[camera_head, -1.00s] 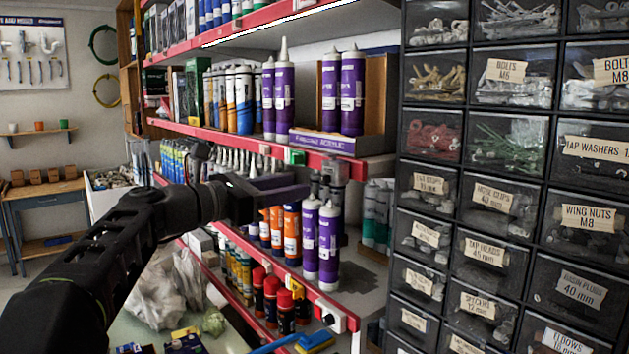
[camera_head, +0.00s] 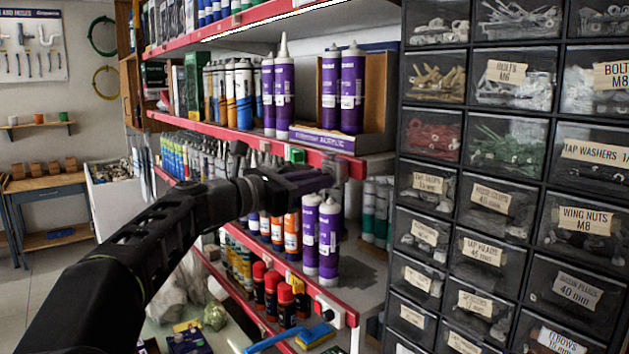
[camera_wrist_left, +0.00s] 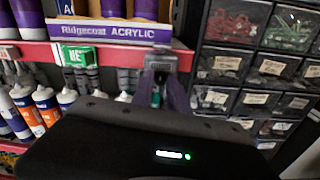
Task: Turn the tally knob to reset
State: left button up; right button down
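A small grey tally device (camera_head: 335,163) hangs on the red shelf edge. In the left wrist view it (camera_wrist_left: 167,62) sits right of a green label (camera_wrist_left: 77,55) whose lettering I cannot fully read. My left gripper (camera_head: 318,180) is right at the device, its dark fingers pointing at its lower front. In the left wrist view the fingers (camera_wrist_left: 162,95) stand apart with a gap between them. The knob itself is mostly hidden by the fingers, and I cannot tell whether they touch it. My right gripper is not in view.
Purple tubes (camera_head: 352,90) and a purple-fronted carton (camera_head: 322,138) stand on the shelf above. More purple tubes (camera_head: 330,240) stand on the shelf below, close under my gripper. Dark drawers (camera_head: 490,200) of fittings rise at the right. A switch box (camera_head: 330,311) is on the lower shelf edge.

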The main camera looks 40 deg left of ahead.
pick_arm(q)
grip_shut()
dwell(0.4)
jog(key=shift+f+m+h+b, duration=0.15)
jog(key=shift+m+h+b, duration=0.25)
jog(key=shift+m+b, duration=7.2)
jog(key=m+p, duration=0.3)
